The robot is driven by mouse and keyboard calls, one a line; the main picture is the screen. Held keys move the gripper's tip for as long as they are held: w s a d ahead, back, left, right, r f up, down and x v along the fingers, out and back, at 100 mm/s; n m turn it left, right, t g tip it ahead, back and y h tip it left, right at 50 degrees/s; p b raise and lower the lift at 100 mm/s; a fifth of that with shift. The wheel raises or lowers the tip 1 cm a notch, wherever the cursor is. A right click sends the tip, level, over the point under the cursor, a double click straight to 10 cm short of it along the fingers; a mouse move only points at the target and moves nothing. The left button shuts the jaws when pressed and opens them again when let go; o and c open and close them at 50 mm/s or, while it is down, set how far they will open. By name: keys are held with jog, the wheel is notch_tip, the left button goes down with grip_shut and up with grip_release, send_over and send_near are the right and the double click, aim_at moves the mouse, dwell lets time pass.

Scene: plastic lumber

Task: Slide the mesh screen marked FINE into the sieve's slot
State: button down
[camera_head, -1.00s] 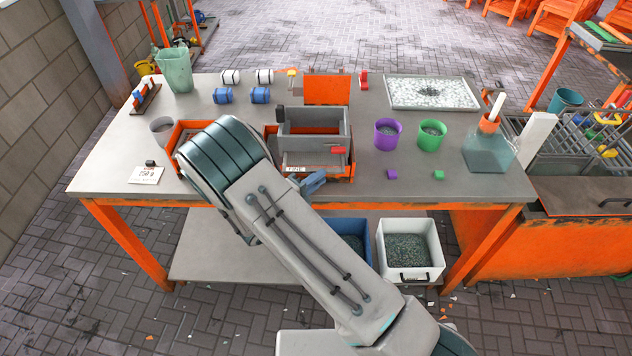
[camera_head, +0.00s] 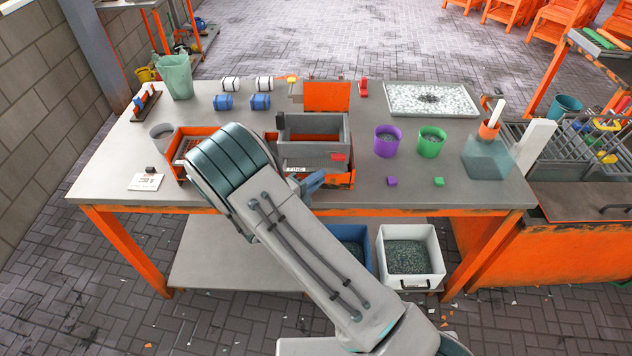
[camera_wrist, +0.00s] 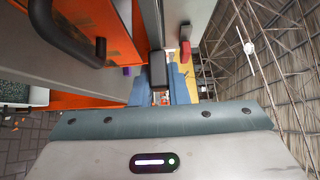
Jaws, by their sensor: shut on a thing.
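The sieve (camera_head: 312,152) is a grey open box on an orange base, with a red latch (camera_head: 338,157) at its front right. The screen marked FINE shows by its white label (camera_head: 295,169) at the sieve's front, close under the grey box wall; its mesh is hidden. My gripper (camera_head: 314,181) is low at the sieve's front, largely behind my arm. In the wrist view, its blue fingers (camera_wrist: 158,88) are closed around a black tab (camera_wrist: 158,70), seemingly the screen's handle. Whether the screen is seated fully cannot be told.
An orange holder (camera_head: 176,158) stands left of the sieve, partly behind my arm. Purple (camera_head: 386,142) and green (camera_head: 431,143) cups and two small cubes stand to the right. A pebble tray (camera_head: 470,98) lies at the back right.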

jog(key=shift+w+d, duration=0.1)
jog(key=shift+w, duration=2.2)
jog(key=c, duration=1.3)
grip_release()
jog(key=b+v, duration=0.3)
jog(key=v, duration=1.1)
jog(key=shift+b, duration=0.4)
